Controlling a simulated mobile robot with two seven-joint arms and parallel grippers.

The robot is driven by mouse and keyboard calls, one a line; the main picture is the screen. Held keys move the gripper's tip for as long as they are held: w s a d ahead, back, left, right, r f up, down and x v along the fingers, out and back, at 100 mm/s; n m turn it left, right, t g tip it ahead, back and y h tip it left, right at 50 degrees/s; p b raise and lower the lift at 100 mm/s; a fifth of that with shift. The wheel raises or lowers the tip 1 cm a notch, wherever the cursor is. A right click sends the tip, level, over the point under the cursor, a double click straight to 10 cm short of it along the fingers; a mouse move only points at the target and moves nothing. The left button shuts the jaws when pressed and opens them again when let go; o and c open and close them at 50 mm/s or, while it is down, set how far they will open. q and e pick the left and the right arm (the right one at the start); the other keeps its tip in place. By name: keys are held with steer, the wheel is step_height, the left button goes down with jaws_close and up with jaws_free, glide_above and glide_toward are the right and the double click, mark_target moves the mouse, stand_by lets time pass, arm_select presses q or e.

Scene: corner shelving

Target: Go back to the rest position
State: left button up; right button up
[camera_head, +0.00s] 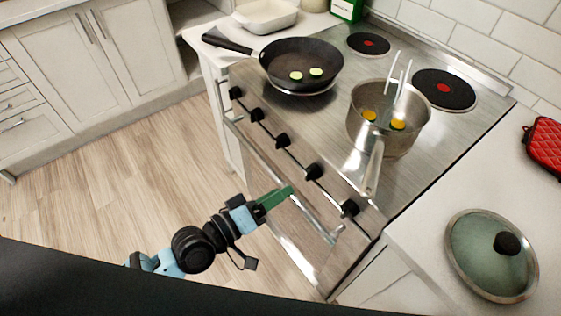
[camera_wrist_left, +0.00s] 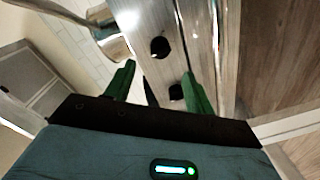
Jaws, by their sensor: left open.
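My left gripper (camera_head: 277,197) with green fingers is in front of the stove (camera_head: 290,130), over the floor side and close to the oven handle in the head view. In the left wrist view its two green fingers (camera_wrist_left: 160,85) are apart with nothing between them, and black stove knobs show beyond. My right gripper is in neither view.
A black pan (camera_head: 300,62) with green slices and a steel pot (camera_head: 390,120) with yellow pieces and an upright utensil stand on the stove. A glass lid (camera_head: 470,255) and red mitt (camera_head: 545,148) lie on the right counter. The wooden floor (camera_head: 110,180) is clear.

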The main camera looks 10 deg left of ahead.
arm_select(q)
steer(key=s+a+f+m+g+y+p, duration=0.2)
steer(key=s+a+f+y, duration=0.3)
steer(key=s, duration=0.7)
steer(key=s+a+f+m+g+y+p, duration=0.2)
steer(key=s+a+f+y, duration=0.3)
steer(key=s+a+f, duration=0.3)
steer(key=s+f, duration=0.3)
steer(key=s, duration=0.1)
steer(key=shift+s+a+m+p, duration=0.25)
steer(key=shift+a+m+p, duration=0.15)
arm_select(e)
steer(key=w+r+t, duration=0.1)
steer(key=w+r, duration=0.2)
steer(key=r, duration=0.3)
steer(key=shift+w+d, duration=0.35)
